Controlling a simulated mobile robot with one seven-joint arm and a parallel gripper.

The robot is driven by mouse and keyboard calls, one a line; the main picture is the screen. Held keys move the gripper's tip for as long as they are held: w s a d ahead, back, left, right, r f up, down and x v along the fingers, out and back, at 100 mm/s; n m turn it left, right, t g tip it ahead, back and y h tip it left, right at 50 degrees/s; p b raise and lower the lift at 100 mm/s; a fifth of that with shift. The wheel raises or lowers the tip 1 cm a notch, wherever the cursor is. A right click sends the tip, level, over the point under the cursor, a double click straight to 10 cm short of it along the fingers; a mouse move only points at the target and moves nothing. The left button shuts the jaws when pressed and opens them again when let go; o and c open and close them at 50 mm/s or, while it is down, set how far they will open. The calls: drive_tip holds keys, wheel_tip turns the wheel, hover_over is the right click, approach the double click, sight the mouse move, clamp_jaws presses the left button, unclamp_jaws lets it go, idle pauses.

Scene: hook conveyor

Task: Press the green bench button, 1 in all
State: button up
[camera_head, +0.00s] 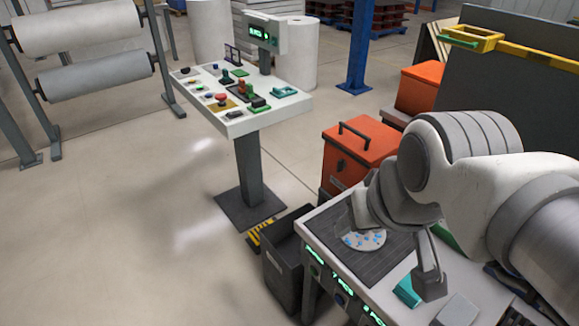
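The bench (460,290) stands at the lower right with green-lit displays (343,283) along its front edge. A small dark greenish round spot (314,270) sits below the leftmost display and may be the green button. A bluish round one (340,298) is further right along that edge. They are too small to tell clearly. My white arm reaches in from the right over the bench. My gripper (362,212) is at the arm's end, above and behind the front edge, near a round dish with blue bits (364,240). Its fingers are not clear, so its opening cannot be told.
A white pedestal console (240,122) with several coloured controls stands back left. A dark bin (285,270) stands against the bench's left end. Orange boxes (360,150) are behind the bench. Paper rolls (95,80) are at far left. The floor at left is clear.

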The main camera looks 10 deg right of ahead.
clamp_jaws()
idle(1.5)
